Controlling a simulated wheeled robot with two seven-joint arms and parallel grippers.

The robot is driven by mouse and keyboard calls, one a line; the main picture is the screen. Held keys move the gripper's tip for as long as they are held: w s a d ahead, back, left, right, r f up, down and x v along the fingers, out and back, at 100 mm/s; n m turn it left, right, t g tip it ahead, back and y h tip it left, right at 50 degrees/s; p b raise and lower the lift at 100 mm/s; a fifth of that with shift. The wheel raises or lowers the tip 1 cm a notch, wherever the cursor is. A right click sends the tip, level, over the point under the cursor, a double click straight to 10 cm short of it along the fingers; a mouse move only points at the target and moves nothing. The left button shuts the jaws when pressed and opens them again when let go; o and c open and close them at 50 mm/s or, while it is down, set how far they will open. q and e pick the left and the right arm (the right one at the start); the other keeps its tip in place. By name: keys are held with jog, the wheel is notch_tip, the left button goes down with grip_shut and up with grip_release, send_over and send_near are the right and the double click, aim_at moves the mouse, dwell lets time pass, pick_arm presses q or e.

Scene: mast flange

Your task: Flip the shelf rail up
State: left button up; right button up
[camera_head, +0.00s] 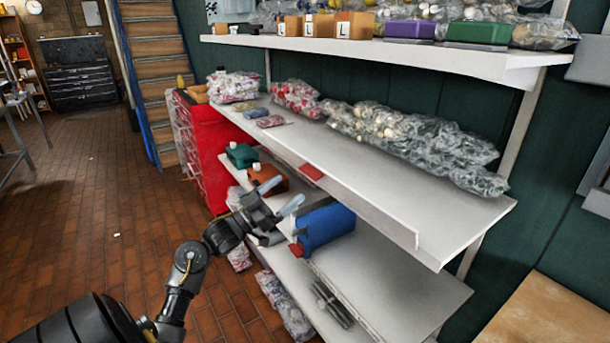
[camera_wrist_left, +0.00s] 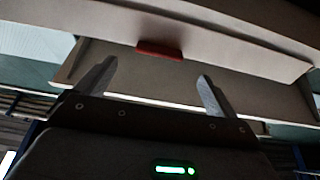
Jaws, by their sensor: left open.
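The shelf rail (camera_head: 365,207) is a long pale strip along the front edge of the middle shelf (camera_head: 375,165). A red tab (camera_head: 311,172) sits on it near its left part. In the left wrist view the red tab (camera_wrist_left: 159,49) shows on a pale strip, beyond and between the fingertips. My left gripper (camera_head: 281,196) is open and empty, in front of the shelf and a little left of and below the tab. Its two fingers (camera_wrist_left: 157,72) point toward the shelf edge and look apart from the tab. My right gripper is not in view.
A blue container (camera_head: 325,226) stands on the lower shelf close to my left gripper, with orange (camera_head: 268,178) and green (camera_head: 241,155) containers farther left. Bagged goods (camera_head: 410,140) lie on the middle shelf. A red cabinet (camera_head: 205,150) stands beyond. The brick floor at left is mostly clear.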

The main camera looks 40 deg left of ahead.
aim_at(306, 174)
pick_arm(q)
jog(key=p+x, duration=0.1)
jog(key=x, duration=0.5)
jog(key=shift+r, duration=0.1)
jog(key=shift+w+d+r, duration=0.15)
jog(key=shift+w, duration=0.5)
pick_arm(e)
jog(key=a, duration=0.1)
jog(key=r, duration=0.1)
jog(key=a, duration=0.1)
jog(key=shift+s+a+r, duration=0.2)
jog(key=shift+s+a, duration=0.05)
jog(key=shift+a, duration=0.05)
pick_arm(q)
jog(key=shift+c, duration=0.3)
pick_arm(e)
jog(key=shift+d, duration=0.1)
